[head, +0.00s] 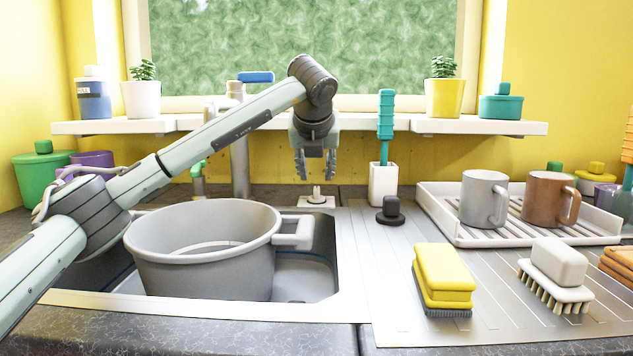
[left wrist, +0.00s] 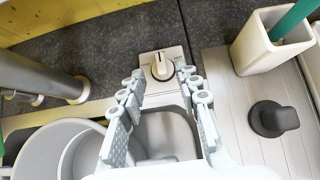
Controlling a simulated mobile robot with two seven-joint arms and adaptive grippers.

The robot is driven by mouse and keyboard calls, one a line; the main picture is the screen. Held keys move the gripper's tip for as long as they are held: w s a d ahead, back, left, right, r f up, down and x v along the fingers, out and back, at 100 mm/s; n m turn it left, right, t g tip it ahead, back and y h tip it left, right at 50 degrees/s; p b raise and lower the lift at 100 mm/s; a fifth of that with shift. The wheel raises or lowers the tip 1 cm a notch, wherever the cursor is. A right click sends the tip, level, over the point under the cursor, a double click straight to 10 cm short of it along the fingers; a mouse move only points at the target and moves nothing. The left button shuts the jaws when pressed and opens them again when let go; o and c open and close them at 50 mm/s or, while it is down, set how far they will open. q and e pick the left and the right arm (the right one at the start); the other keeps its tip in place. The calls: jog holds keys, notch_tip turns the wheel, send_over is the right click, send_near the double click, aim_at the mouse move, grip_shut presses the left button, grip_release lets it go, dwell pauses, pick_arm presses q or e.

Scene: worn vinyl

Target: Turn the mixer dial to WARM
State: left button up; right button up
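The mixer dial (head: 316,196) is a small pale knob on a light square plate behind the sink. The left wrist view shows the dial (left wrist: 162,68) from above, with its raised grip pointing roughly up the picture, toward the wall. Small lettering shows on the plate, too small to read surely. My left gripper (head: 316,172) points down above the dial, its fingers apart and empty. In the left wrist view the fingers of the left gripper (left wrist: 162,84) lie either side of the dial, with a gap. My right gripper is not in view.
A grey pot (head: 205,270) sits in the sink under my left arm. A tap (head: 239,150) stands left of the dial. A white holder (head: 383,185) with a teal brush and a black stopper (head: 390,212) stand to the right. A shelf (head: 380,123) runs behind.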

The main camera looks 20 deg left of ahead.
pick_arm(q)
jog(key=v, duration=0.6)
jog(key=shift+f, duration=0.1)
dwell(0.5)
